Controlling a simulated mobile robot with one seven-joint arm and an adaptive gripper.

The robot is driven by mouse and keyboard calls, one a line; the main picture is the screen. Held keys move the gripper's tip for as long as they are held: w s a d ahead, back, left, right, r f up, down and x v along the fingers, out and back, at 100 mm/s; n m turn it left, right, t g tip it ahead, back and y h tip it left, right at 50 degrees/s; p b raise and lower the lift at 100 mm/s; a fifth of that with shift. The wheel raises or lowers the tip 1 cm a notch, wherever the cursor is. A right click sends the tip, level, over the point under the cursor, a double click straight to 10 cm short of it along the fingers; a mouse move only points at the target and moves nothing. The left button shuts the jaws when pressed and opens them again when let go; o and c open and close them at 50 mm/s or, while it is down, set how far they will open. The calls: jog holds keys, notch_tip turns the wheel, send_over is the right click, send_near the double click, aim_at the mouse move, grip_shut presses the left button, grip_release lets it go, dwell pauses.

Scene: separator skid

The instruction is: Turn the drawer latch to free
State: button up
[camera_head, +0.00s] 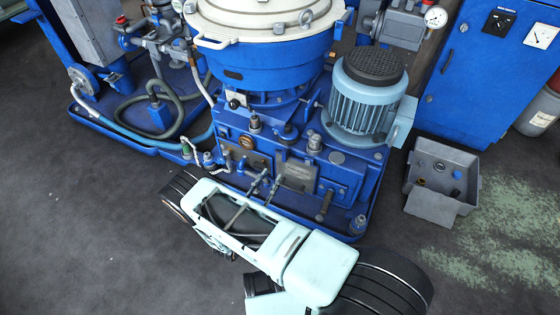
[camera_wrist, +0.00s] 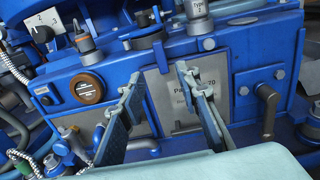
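No part is labelled as the drawer latch. A dark lever handle (camera_wrist: 268,112) hangs roughly vertical on the right of the blue front panel and may be it; in the head view it (camera_head: 325,205) shows near the skid's front right corner. My gripper (camera_wrist: 158,75) is open, its two fingers apart with nothing between them. It points at the panel, in front of a grey lettered plate (camera_wrist: 162,92) and left of the lever. In the head view my gripper (camera_head: 264,184) is at the panel's front; whether it touches is unclear.
A brown round cap (camera_wrist: 87,89) and a numbered dial (camera_wrist: 42,35) are left of my gripper. A motor (camera_head: 368,95) stands above right. A grey open box (camera_head: 432,208) with small parts stands on the floor at right. Floor at left is clear.

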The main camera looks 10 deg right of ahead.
aim_at(284, 156)
jog(key=b+x, duration=0.2)
jog(key=x, duration=0.8)
jog(key=shift+s+r, duration=0.1)
grip_shut()
